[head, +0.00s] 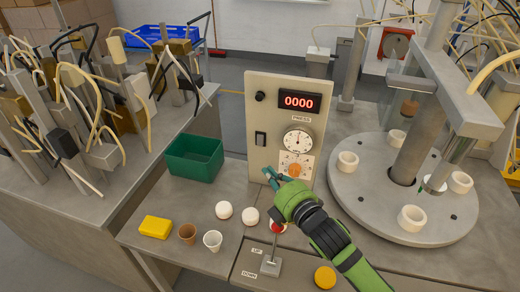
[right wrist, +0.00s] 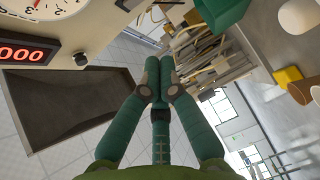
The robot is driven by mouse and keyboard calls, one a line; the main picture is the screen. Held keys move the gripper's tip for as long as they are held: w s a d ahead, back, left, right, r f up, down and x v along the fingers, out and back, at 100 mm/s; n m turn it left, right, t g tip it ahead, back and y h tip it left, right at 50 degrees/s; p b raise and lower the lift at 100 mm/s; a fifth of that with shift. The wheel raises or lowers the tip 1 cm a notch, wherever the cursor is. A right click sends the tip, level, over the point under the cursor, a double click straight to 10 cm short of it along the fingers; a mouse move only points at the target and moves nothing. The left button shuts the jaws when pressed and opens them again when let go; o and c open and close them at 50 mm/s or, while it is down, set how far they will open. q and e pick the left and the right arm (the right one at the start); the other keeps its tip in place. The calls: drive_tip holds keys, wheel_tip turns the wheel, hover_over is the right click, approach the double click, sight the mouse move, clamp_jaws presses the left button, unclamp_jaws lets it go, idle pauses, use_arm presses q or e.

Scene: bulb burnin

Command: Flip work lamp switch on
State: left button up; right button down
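A pale upright panel (head: 254,115) stands at the back of the bench. A dark rocker switch (head: 260,139) sits on its left side; I cannot read a label naming it as the work lamp switch, nor tell its position. My right gripper (head: 270,174) is in front of the panel's lower left, below the rocker switch and apart from it. In the right wrist view its fingers (right wrist: 160,72) meet at the tips with nothing visible between them. The panel also shows there (right wrist: 95,30), but the rocker switch is not recognisable. My left gripper is not in view.
A green bin (head: 195,158) stands left of the panel. A yellow block (head: 156,227), cups (head: 212,240) and white round pieces (head: 224,210) lie in front. A lever base (head: 270,265) is near the front edge. A round turntable (head: 345,195) is at right.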

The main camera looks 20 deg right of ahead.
sight(260, 140)
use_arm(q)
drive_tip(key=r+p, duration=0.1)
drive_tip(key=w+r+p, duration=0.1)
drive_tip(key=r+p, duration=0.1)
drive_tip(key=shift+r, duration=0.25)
use_arm(e)
drive_tip(key=d+x, duration=0.2)
drive_tip(key=x, duration=0.8)
drive_tip(key=shift+w+d, duration=0.3)
drive_tip(key=shift+w, duration=0.2)
drive_tip(key=shift+f, duration=0.1)
